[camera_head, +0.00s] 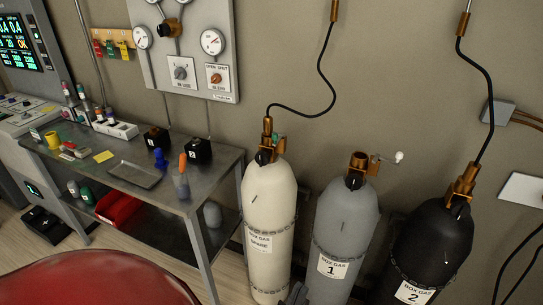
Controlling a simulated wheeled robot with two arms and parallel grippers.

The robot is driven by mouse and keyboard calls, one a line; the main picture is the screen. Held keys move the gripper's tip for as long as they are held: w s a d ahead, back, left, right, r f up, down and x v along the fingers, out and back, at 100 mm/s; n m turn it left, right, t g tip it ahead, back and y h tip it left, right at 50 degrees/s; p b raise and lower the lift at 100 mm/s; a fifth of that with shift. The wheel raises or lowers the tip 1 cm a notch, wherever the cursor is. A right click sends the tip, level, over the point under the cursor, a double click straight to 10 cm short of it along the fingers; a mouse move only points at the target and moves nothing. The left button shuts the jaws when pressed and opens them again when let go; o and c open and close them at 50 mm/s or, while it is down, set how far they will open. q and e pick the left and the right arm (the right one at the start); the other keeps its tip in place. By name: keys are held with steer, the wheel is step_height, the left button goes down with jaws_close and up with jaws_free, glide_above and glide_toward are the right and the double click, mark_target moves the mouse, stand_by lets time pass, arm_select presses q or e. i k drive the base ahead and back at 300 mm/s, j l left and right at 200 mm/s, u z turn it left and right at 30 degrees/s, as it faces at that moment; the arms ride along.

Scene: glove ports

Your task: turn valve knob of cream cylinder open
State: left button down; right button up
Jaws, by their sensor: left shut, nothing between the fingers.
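The cream cylinder (268,200) stands upright right of the metal table, with a chain around it and a label that seems to read "BOX GAS SPARE". Its brass valve (279,146) is on top, with a small dark valve knob (263,157) on the front left side. A black hose joins the valve from above. My right gripper is not in view.
A grey cylinder (345,217) and a black cylinder (432,240) stand to the right, both chained. The metal table (200,187) on the left holds small items and a tray (135,174). A gauge panel (188,50) hangs behind. A red rounded surface fills the lower left.

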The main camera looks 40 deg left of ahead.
mark_target(262, 158)
steer(key=j+u, duration=0.15)
steer(key=u, duration=0.25)
steer(key=i+j+u, duration=0.1)
steer(key=u, duration=0.3)
steer(key=j+u, duration=0.1)
steer(key=u, duration=0.3)
steer(key=i+j+u, duration=0.1)
steer(key=u, duration=0.3)
